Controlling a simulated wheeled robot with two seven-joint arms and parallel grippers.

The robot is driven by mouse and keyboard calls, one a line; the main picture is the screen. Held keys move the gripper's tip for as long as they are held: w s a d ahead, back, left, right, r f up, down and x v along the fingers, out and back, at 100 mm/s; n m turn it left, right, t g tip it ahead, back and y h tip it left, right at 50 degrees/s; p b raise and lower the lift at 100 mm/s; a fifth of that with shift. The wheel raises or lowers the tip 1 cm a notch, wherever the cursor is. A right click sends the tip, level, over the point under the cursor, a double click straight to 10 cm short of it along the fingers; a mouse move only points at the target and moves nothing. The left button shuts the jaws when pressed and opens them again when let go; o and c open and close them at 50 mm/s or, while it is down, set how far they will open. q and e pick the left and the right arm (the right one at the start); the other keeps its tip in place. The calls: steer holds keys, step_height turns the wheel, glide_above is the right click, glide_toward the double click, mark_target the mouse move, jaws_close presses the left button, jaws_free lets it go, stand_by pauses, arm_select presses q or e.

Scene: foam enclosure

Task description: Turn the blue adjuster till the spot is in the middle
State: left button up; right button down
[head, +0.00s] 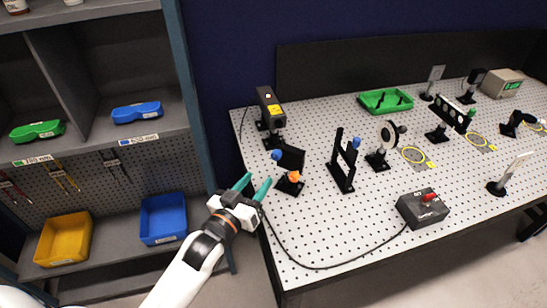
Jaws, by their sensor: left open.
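A black optic mount (291,159) stands on the perforated white optical table (330,243) near its left edge. It carries a blue adjuster knob (276,155) at its upper left and an orange part (294,176) low on its front. A second black frame mount (341,165) to its right has another blue knob (356,142). My left gripper (254,184) is open and empty, its two teal fingers pointing towards the first mount, apart from it. A white screen (514,172) stands at the right. I cannot make out a light spot. My right gripper is not in view.
A black laser box (269,107) stands behind the first mount. A control box with a red switch (424,207) sits near the front edge, its cable running along the table. Shelves with blue (163,217) and yellow bins (64,238) stand at the left.

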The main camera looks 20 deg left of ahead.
mark_target(275, 158)
arm_select(q)
steer(key=w, duration=0.3)
steer(key=w+d+p, duration=0.1)
steer(key=w, duration=0.2)
steer(key=w+d, duration=0.1)
steer(key=w, duration=0.2)
steer(key=shift+w+p, duration=0.15)
steer(key=shift+p, duration=0.2)
steer(key=shift+a, duration=0.1)
steer(key=shift+c, duration=0.4)
steer(key=c, duration=0.9)
